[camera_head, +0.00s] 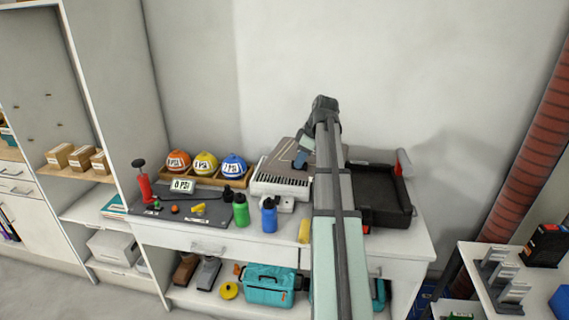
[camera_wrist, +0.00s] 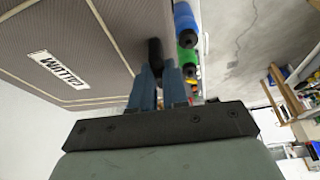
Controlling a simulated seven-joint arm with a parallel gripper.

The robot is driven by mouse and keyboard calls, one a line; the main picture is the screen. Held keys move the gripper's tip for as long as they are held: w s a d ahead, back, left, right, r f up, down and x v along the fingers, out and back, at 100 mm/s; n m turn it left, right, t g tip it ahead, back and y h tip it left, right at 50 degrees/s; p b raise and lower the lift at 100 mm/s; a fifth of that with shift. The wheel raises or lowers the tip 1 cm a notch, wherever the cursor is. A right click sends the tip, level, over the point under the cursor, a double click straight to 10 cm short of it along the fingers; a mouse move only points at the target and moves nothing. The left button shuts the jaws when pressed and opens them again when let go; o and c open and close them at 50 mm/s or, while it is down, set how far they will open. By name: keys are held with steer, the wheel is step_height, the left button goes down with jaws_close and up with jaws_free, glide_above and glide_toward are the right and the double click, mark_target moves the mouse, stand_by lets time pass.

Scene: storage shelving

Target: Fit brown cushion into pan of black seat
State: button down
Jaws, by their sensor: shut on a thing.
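The brown cushion (camera_head: 283,154) shows in the head view, left of my arm and above or against a white slatted unit. It fills the upper left of the wrist view (camera_wrist: 70,60), with a white label on its face. My gripper (camera_head: 300,159) has blue fingers at the cushion's right side; it is shut on the cushion. The fingers also show in the wrist view (camera_wrist: 163,78), by the cushion's edge. The black seat (camera_head: 385,208) with its shallow pan lies on the bench right of my arm. My arm hides part of the seat's left side.
The white slatted unit (camera_head: 281,186) stands on the white bench (camera_head: 390,241). A green bottle (camera_head: 241,210) and a blue bottle (camera_head: 269,215) stand at the front. A red ribbed pipe (camera_head: 530,160) rises at right.

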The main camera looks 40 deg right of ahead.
steer(key=shift+n, duration=0.4)
steer(key=s+d, duration=0.2)
steer(key=d, duration=0.2)
steer(key=s+d, duration=0.2)
steer(key=d, duration=0.2)
steer(key=s+d+r, duration=0.1)
steer(key=s+d, duration=0.1)
steer(key=d, duration=0.3)
steer(key=s+d, duration=0.6)
steer(key=d, duration=0.2)
steer(key=shift+s+d+r+n+y, duration=0.25)
steer(key=shift+d+n+y, duration=0.05)
steer(key=shift+d+n, duration=0.1)
steer(key=shift+f, duration=0.1)
steer(key=shift+f, duration=7.7)
steer(key=c, duration=1.1)
jaws_free()
steer(key=shift+o, duration=0.6)
